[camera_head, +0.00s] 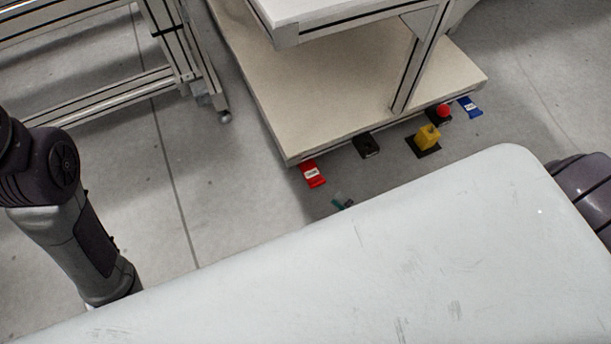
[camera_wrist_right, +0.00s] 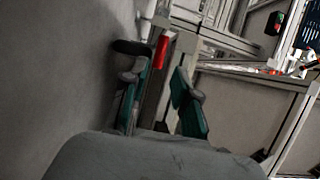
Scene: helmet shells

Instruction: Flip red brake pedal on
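The red brake pedal (camera_head: 312,174) is a small red plate with a white label, on the floor at the front left corner of a low cream platform. In the right wrist view a red piece that looks like this pedal (camera_wrist_right: 162,48) shows beyond the fingers.
Right of the red pedal along the platform (camera_head: 330,85) are a black box (camera_head: 368,146), a yellow block (camera_head: 427,138) on a black base, a red button (camera_head: 443,110) and a blue pedal (camera_head: 470,107). Aluminium frame posts stand above the platform. Bare floor lies to the left.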

